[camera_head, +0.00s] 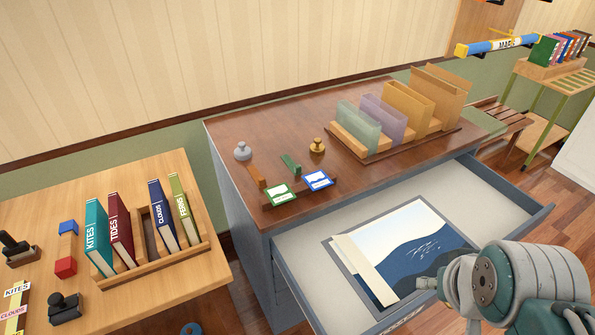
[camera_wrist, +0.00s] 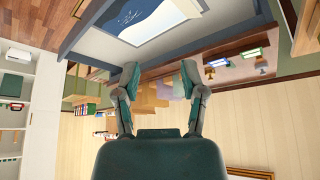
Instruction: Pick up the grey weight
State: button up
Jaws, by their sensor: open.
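The grey weight (camera_head: 242,151) stands upright near the back left corner of the cabinet top (camera_head: 225,125) in the head view. It is small, with a knob on top. A similar brass weight (camera_head: 317,146) stands to its right. My gripper (camera_wrist: 158,74) is open in the wrist view, its two fingers apart with nothing held between them. In the head view my arm is at the lower right, over the open drawer, well away from the grey weight.
The open drawer (camera_head: 300,265) holds a blue-and-white picture (camera_head: 405,250). Small blocks and two framed labels (camera_head: 318,180) stand in front of the weights. A rack of upright folders (camera_head: 405,105) is to the right. A desk with books (camera_head: 98,235) is at left.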

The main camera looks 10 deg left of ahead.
aim_at(243, 152)
jog(key=i+j+u, duration=0.2)
jog(key=j, duration=0.2)
jog(key=j+u, duration=0.25)
jog(key=j, duration=0.15)
jog(key=i+j+u, duration=0.2)
jog(key=j, duration=0.15)
